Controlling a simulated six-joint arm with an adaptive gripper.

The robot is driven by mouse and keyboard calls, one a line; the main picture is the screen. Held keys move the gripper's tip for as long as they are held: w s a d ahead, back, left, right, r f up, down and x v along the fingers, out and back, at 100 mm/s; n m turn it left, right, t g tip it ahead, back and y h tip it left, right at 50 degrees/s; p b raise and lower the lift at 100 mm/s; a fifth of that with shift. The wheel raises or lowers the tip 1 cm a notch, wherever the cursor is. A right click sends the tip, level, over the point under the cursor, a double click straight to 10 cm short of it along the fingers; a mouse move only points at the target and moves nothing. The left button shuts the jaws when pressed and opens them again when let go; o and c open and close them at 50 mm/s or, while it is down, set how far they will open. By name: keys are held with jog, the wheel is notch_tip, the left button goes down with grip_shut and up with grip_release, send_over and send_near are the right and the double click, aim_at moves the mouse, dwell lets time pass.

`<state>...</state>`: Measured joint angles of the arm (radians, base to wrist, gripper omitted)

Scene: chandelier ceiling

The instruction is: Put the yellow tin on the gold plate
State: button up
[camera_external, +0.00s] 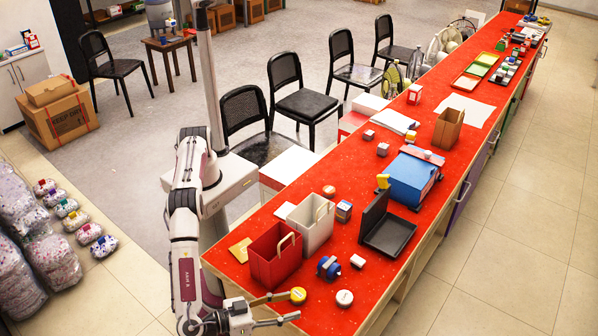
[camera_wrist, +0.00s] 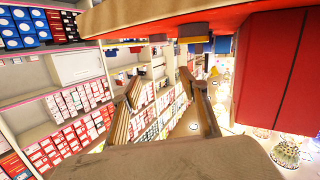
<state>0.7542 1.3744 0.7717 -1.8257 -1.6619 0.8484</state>
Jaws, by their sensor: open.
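The yellow tin (camera_external: 298,295) is a small round tin near the front left edge of the red table. The gold plate (camera_external: 240,250) is a flat gold square at the table's left corner, beside the red bin. My gripper (camera_external: 292,306) is open and low at the table's near edge, its fingers pointing right. Its upper fingertip appears close to the yellow tin; I cannot tell whether they touch. In the wrist view, the two fingers of my gripper (camera_wrist: 165,90) are spread with nothing between them. Neither the tin nor the plate can be made out there.
A red bin (camera_external: 274,258) stands between plate and tin, with a white bin (camera_external: 312,226) behind it. A blue spool (camera_external: 328,267), a white round tin (camera_external: 344,298) and a black open case (camera_external: 388,235) lie to the right. The wrist view shows a tilted table edge (camera_wrist: 150,15).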

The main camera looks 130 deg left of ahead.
aim_at(293, 296)
jog(key=s+f+g, duration=0.1)
jog(key=s+f, duration=0.1)
jog(key=s+f+g+y, duration=0.1)
jog(key=s+f, duration=0.2)
jog(key=shift+s+d+f, duration=0.15)
jog(key=shift+s+d, duration=0.05)
jog(key=shift+s, duration=0.15)
jog(key=shift+a, duration=0.1)
jog(key=shift+x, duration=1.25)
jog(key=shift+a, duration=0.1)
jog(key=shift+x, duration=2.55)
jog(key=shift+c, duration=0.4)
jog(key=c, duration=0.9)
